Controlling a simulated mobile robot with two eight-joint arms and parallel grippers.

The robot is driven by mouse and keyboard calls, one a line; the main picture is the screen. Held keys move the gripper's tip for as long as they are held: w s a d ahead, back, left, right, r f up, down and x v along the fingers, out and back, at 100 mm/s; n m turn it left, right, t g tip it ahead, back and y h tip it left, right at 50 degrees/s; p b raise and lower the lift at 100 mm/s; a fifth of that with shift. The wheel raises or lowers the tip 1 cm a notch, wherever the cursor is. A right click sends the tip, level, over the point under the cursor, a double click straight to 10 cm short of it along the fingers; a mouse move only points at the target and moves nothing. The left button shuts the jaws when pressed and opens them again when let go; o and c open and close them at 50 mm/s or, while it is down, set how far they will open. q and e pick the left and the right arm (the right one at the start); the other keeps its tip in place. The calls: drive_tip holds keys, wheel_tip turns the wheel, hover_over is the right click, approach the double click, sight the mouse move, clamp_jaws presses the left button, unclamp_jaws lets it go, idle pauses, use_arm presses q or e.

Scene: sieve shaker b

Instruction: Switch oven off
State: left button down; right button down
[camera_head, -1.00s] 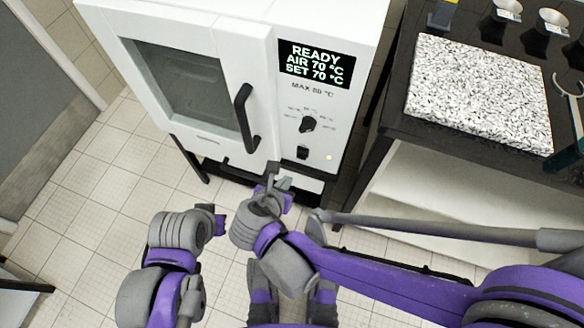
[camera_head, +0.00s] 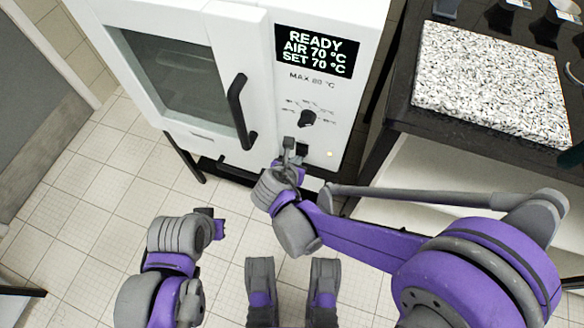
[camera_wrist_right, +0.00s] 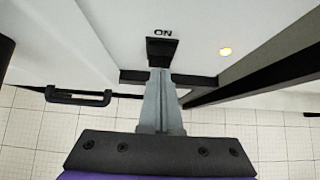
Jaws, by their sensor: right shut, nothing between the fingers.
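The white oven (camera_head: 345,120) stands in front of me with its door (camera_head: 180,75) closed. Its display (camera_head: 315,50) reads READY, AIR 70 °C, SET 70 °C. A black switch (camera_head: 303,149) sits low on the panel, partly hidden by my right gripper (camera_head: 289,146). In the right wrist view, the switch (camera_wrist_right: 160,50) is beside the word ON, and the shut, empty fingers (camera_wrist_right: 160,74) point at its edge; I cannot tell whether they touch. A small amber light (camera_head: 330,154) glows right of the switch. My left gripper (camera_head: 213,223) is low over the floor, its jaws unclear.
A black knob (camera_head: 307,119) is above the switch. The black door handle (camera_head: 240,110) projects to the left of my right gripper. A dark bench (camera_head: 400,113) with a speckled slab (camera_head: 490,85) stands at the right. The tiled floor (camera_head: 95,215) at left is clear.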

drive_tip(key=shift+w+d+f, duration=0.15)
drive_tip(key=shift+w, duration=0.4)
drive_tip(key=shift+w+d+f, duration=0.1)
drive_tip(key=shift+w+f, duration=0.05)
drive_tip(key=shift+r+p, duration=0.4)
drive_tip(key=shift+r, duration=0.45)
